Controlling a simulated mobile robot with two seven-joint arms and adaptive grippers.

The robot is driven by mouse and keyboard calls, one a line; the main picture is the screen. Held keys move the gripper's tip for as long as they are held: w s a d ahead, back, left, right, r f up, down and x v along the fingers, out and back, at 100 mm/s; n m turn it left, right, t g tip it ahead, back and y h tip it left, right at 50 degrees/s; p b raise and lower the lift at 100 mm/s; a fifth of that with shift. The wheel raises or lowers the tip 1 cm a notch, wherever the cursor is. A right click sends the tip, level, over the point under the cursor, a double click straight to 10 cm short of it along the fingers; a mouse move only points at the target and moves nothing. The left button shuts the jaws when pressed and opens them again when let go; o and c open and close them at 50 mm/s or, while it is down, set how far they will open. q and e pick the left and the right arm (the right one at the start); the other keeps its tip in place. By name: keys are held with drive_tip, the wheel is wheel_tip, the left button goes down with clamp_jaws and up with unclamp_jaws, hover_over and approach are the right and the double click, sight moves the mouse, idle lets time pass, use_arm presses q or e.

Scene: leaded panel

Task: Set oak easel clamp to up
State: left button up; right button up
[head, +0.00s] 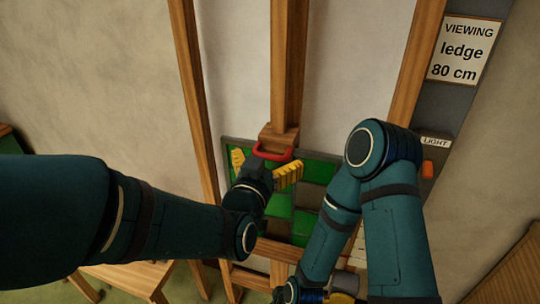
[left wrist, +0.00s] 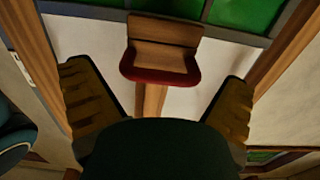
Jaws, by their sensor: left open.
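The oak easel clamp is a wooden block (head: 279,137) with a red handle (head: 272,153) on the easel's middle post, just above the green leaded panel (head: 318,172). My left gripper (head: 264,167) is open, its yellow fingers spread to either side of the red handle. In the left wrist view, the clamp block (left wrist: 163,42) and the dark red handle (left wrist: 160,75) lie between the open fingers (left wrist: 157,78). I see no finger touching the handle.
Oak uprights (head: 197,95) flank the middle post (head: 289,65). A grey strip on the right carries a "VIEWING ledge 80 cm" sign (head: 462,50) and a LIGHT label (head: 435,141) above an orange switch (head: 427,169). A wooden table (head: 130,276) stands at lower left.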

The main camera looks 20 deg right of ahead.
use_arm(q)
drive_tip(key=shift+w+d, duration=0.3)
drive_tip(key=shift+w, duration=0.15)
